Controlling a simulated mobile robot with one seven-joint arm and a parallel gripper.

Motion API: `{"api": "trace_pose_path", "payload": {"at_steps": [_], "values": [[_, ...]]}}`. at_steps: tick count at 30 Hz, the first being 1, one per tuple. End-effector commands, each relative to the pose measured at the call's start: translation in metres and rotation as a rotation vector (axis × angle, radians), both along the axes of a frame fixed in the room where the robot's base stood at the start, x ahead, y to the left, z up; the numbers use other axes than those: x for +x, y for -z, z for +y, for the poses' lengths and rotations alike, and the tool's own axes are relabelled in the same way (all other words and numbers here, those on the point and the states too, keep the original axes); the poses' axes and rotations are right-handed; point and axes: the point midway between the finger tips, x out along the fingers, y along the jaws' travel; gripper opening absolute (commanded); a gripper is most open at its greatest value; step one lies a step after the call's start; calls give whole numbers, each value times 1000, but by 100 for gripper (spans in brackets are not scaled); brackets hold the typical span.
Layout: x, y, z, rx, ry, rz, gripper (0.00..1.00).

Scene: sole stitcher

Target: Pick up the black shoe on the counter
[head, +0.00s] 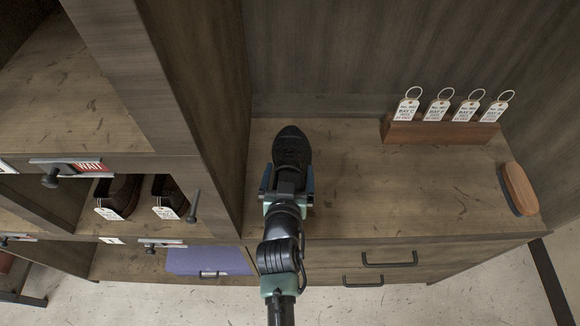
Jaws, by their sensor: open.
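The black shoe (291,148) lies on the wooden counter (400,200), near the tall cabinet side at its left. Its rounded end points to the back of the counter. My gripper (288,178) is over the near end of the shoe, with one blue finger to the left and one to the right of it. The fingers are open. My gripper and wrist hide the near part of the shoe, and I cannot tell whether the fingers touch it.
A wooden block (440,131) with several ringed paper tags stands at the back right. A brush (518,189) lies at the right edge. Left shelves hold dark tagged shoes (118,193) and a purple item (208,261). The counter's middle is clear.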

Motion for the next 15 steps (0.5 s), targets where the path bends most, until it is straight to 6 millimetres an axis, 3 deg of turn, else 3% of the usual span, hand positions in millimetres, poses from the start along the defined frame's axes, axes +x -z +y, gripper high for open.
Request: {"api": "trace_pose_path", "payload": {"at_steps": [6,14,15], "values": [[19,8,-2,-1,0,-1,100],[20,8,-2,0,0,-1,100],[20,8,-2,0,0,-1,93]]}}
